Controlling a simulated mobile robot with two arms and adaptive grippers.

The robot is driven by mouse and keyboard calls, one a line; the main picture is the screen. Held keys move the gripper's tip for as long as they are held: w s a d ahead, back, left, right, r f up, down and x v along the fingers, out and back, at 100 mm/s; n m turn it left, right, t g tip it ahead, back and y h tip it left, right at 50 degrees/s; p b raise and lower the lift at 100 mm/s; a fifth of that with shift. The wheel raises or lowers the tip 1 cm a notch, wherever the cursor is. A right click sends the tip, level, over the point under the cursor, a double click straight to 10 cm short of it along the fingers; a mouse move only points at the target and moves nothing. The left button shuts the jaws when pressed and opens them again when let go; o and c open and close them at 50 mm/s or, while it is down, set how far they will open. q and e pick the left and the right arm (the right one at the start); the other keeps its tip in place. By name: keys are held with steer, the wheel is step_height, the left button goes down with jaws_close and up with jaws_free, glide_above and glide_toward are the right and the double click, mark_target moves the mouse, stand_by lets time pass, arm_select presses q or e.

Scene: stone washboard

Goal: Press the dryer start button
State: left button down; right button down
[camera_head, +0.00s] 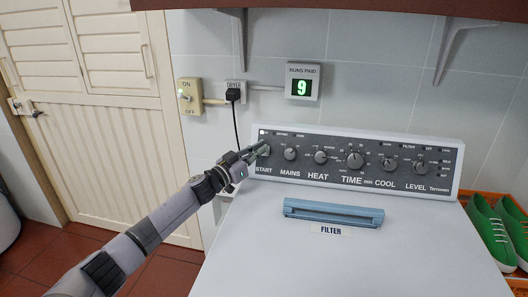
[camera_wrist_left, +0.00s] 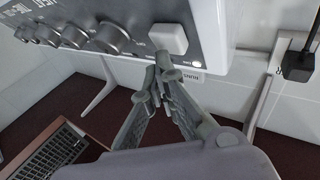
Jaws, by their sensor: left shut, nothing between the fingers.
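The white dryer (camera_head: 300,240) has a dark control panel along its back. The START button is a pale rounded square at the panel's left end, and it shows clearly in the left wrist view (camera_wrist_left: 168,38). In the head view my left gripper (camera_head: 259,150) reaches the panel from the left and partly covers the button. In the left wrist view my left gripper (camera_wrist_left: 163,66) is shut and empty, its fingertips right beside the button's edge. I cannot tell whether they touch it. My right gripper is not in view.
Several knobs, including the TIME knob (camera_head: 355,160), line the panel right of the button. A blue filter handle (camera_head: 333,213) lies on the dryer top. A black plug (camera_head: 233,95) with its cord hangs behind my arm. Green shoes (camera_head: 497,230) stand at right.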

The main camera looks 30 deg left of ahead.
arm_select(q)
steer(key=shift+w+a+f+b, duration=0.2)
steer(key=shift+w+f+b, duration=0.2)
steer(key=shift+w, duration=0.3)
stand_by(0.7)
steer(key=shift+s+d+r+p, duration=0.15)
steer(key=shift+s+r+p, duration=0.15)
steer(key=shift+s+p, duration=0.3)
steer(key=shift+s+d+r+p, duration=0.15)
steer(key=shift+s+r+p, duration=0.1)
steer(key=shift+s+p, duration=0.3)
steer(key=shift+w, duration=0.1)
steer(key=s+p, duration=0.1)
steer(key=s+r+p, duration=0.1)
steer(key=s+p, duration=0.1)
steer(key=s+d+r+p, duration=0.1)
steer(key=shift+s+r, duration=0.1)
steer(key=shift+s, duration=0.1)
